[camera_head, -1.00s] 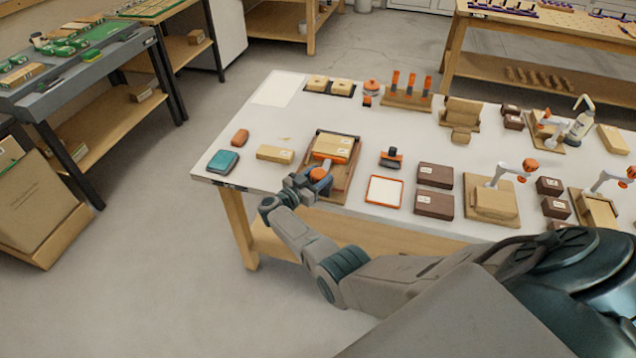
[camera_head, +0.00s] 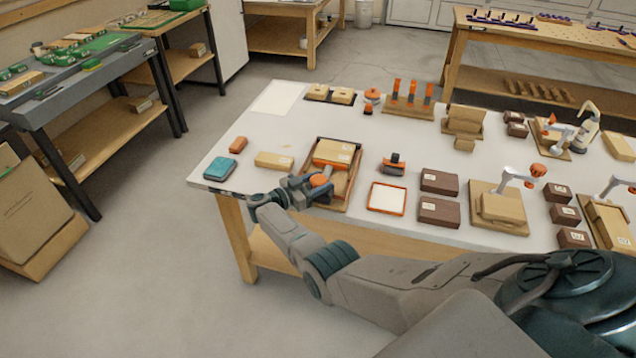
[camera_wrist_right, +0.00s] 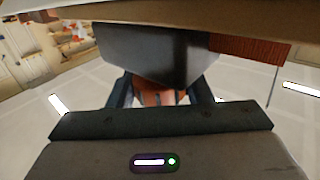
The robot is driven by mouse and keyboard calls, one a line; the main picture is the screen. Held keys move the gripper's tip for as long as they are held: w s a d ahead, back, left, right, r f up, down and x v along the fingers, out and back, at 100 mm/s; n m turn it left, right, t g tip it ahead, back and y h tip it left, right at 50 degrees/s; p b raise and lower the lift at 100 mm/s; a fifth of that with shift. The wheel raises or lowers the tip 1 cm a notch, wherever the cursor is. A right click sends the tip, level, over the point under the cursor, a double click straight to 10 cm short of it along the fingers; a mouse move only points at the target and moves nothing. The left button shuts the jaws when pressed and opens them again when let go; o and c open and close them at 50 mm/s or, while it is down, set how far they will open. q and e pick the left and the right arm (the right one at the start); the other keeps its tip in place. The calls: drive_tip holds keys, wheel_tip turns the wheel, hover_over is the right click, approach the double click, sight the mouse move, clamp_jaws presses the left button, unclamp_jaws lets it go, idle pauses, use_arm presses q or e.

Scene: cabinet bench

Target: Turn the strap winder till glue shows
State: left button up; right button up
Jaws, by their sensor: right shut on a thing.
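A wooden tray-like frame (camera_head: 337,206) stands near the front left of the white bench, with a labelled tan box (camera_head: 334,152) in it. An orange round knob (camera_head: 320,181), which looks like the strap winder, is at the tray's front left part. My right gripper (camera_head: 313,185) reaches it from the left and is shut on it. In the right wrist view, orange (camera_wrist_right: 160,98) shows between the two dark fingers, partly hidden behind a dark block (camera_wrist_right: 155,55). I cannot make out any glue or strap. My left gripper is not in view.
On the bench (camera_head: 225,185) a tan box (camera_head: 273,160), a teal case (camera_head: 220,169) and an orange block (camera_head: 238,144) lie left of the tray. A black-and-orange tool (camera_head: 394,164), an orange-rimmed white panel (camera_head: 386,199) and brown boxes (camera_head: 438,212) lie right.

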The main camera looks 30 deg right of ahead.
drive_tip(key=o, duration=1)
drive_tip(key=shift+a+b, duration=1.55)
drive_tip(key=shift+a, duration=3.85)
